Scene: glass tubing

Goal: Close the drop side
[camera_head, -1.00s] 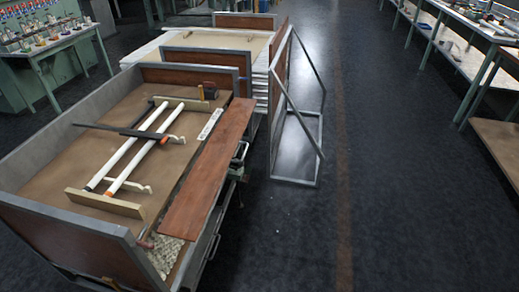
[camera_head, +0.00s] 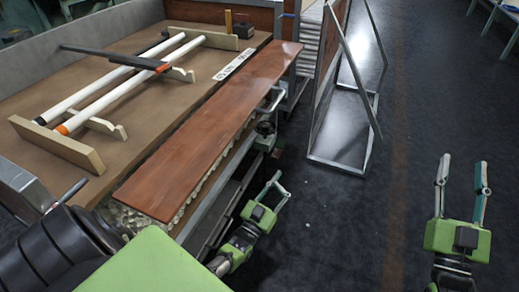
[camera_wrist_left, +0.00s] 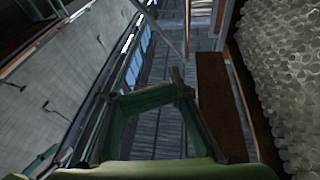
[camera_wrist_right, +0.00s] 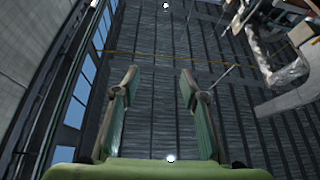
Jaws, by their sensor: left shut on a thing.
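The drop side (camera_head: 220,125) is a long reddish-brown board on the right of the near cart. It is folded out and lies nearly flat, with pale glass tube ends (camera_head: 205,185) showing below its edge. My left gripper (camera_head: 281,188) is low, to the right of the board, with a gap between them in the head view. In the left wrist view a brown panel (camera_wrist_left: 214,90) and a stack of tube ends (camera_wrist_left: 285,70) are to the right of the fingers. My right gripper (camera_head: 462,168) is open and empty over the floor.
The cart deck (camera_head: 150,125) holds white tubes (camera_head: 105,98) on wooden rests and a black bar (camera_head: 115,55). A clamp (camera_head: 268,132) is on the cart's right side. A metal frame (camera_head: 350,165) stands further right. The dark floor at right is clear.

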